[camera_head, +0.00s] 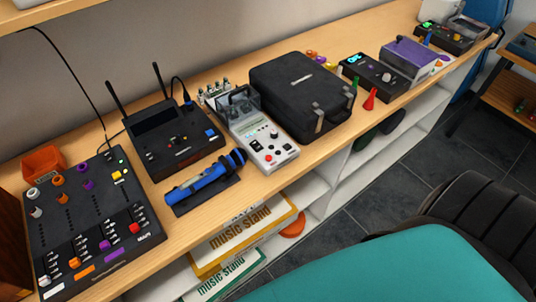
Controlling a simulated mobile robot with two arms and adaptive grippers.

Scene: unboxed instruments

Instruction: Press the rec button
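No button label reading "rec" is legible, so I cannot tell which button it is. A white and grey recorder-like device (262,136) lies on the shelf top with a red button (268,158) near its front end and black knobs. A black mixer-like panel (92,222) at the left has a red knob or button (134,228), sliders and coloured knobs. A black box with two antennas (180,142) stands between them and has small coloured buttons. Neither of my grippers is in view.
A blue flashlight-like tool (204,182) lies in front of the antenna box. A black case (302,92) stands right of the white device. More devices (374,76) line the shelf to the right. A teal surface (395,268) and black ribbed object (490,215) fill the lower right.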

